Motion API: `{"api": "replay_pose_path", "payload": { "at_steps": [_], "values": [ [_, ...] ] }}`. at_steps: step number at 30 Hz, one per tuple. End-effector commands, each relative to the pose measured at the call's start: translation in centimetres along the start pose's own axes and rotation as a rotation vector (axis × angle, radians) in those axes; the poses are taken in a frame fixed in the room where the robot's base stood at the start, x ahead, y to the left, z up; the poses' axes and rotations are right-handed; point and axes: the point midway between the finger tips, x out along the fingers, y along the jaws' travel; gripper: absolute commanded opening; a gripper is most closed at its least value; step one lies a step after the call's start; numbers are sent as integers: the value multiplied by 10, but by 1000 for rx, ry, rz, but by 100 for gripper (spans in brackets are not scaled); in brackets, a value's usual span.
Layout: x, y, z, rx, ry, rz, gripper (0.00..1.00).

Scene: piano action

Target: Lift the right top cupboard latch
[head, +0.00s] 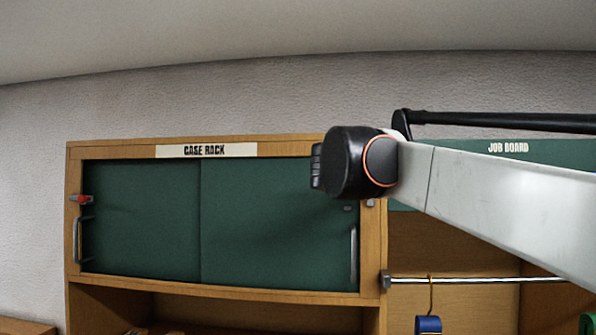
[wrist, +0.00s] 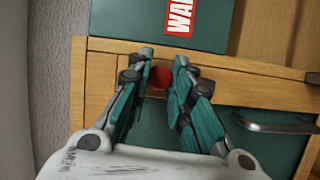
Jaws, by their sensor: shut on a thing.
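The right top cupboard latch shows in the wrist view as a round red knob (wrist: 160,77) on the wooden frame at the edge of a green door. My gripper (wrist: 160,72) is shut on this knob, with one finger on each side. The fingers hide the rest of the latch. In the head view my arm covers the latch's place at the cupboard's upper right, and my gripper is hidden. The cupboard (head: 140,281) has two green doors (head: 140,225) under a "CASE RACK" label, and both look closed.
A second latch with a red knob (head: 85,199) sits at the cupboard's left edge. The right door's metal handle (wrist: 275,124) is close to my fingers. A metal rail (head: 460,280) with a blue hanging item (head: 428,325) is at the right, below the job board (head: 510,149).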

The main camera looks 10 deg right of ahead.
Motion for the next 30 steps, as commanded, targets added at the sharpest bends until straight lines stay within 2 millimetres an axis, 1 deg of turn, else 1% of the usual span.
{"api": "replay_pose_path", "payload": {
  "at_steps": [15,16,17,18,19,27,30],
  "values": [
    [1,-1,2,21,-2,-9,0],
    [1,-1,2,20,-2,-9,22],
    [1,-1,2,20,-2,-9,29],
    [1,-1,2,20,-2,-9,38],
    [1,-1,2,20,-2,-9,40],
    [1,0,2,19,-1,-9,40],
    [-2,0,1,19,0,-8,40]
  ]
}}
